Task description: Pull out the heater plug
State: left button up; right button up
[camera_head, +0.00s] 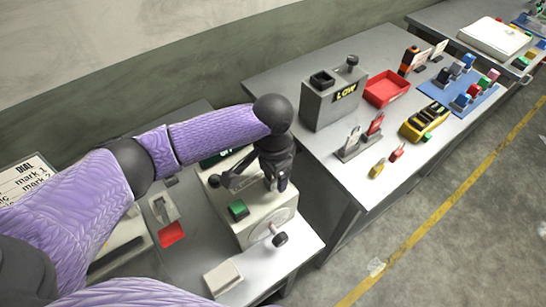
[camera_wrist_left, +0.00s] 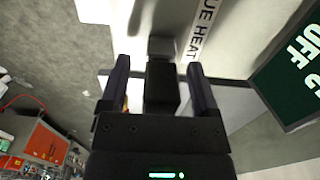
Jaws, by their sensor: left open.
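The glue machine (camera_head: 254,217) is a pale box on the near bench, under my left gripper (camera_head: 276,183). In the left wrist view, a dark block, which looks like the heater plug (camera_wrist_left: 161,90), lies between the two fingers of my left gripper. The gripper is open, with a gap showing on each side of the plug. A grey block (camera_wrist_left: 161,47) sits at the plug's far end, beside a label (camera_wrist_left: 203,28) reading "UE HEAT". In the head view the gripper and arm hide the plug. My right gripper is not in view.
A green panel (camera_wrist_left: 297,75) reading "OFF" is close on the right in the wrist view. In the head view the machine carries a green button (camera_head: 238,209) and a dark knob (camera_head: 280,239). A grey "LOW" box (camera_head: 327,107) and red tray (camera_head: 387,89) stand on the farther bench.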

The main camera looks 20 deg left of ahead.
pick_arm(q)
jog(key=shift+f, duration=0.3)
grip_shut()
grip_release()
jog(key=shift+r, duration=0.15)
notch_tip(320, 180, up, 9)
jog(key=shift+r+p, duration=0.1)
jog(key=shift+p, duration=0.75)
jog(key=shift+r, duration=0.3)
